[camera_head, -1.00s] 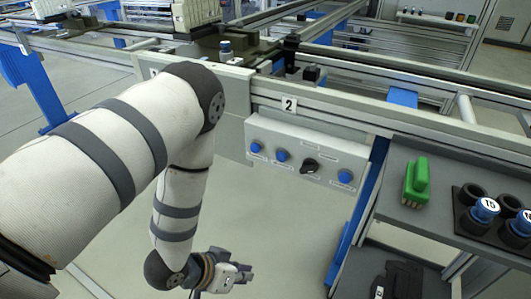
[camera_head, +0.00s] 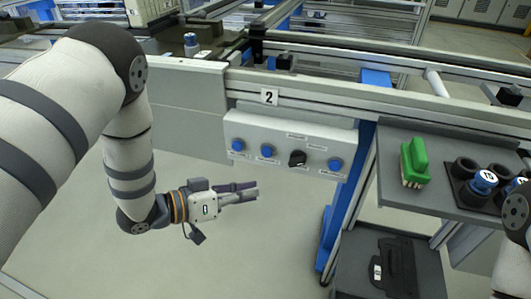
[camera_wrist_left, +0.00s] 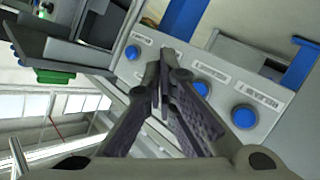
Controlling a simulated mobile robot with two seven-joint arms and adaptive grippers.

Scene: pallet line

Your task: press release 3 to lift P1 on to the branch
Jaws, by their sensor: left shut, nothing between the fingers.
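A pale control panel (camera_head: 285,130) hangs under the rail, below the plate marked 2. It carries a left blue button (camera_head: 238,145), a second blue button (camera_head: 267,150), a black knob (camera_head: 297,158) and a right blue button (camera_head: 335,164). My left gripper (camera_head: 256,192) is shut and empty, below and apart from the panel, fingers pointing right. In the left wrist view, the shut fingers (camera_wrist_left: 162,75) cover part of the panel, with blue buttons on both sides. I cannot tell which carrier is P1. My right gripper is out of view.
A grey shelf (camera_head: 400,195) at right holds a green brush-like object (camera_head: 414,163) and dark holders with blue-topped items (camera_head: 484,182). A black tool (camera_head: 395,265) lies on a lower shelf. A blue post (camera_head: 350,200) stands right of my left gripper. Open floor lies below.

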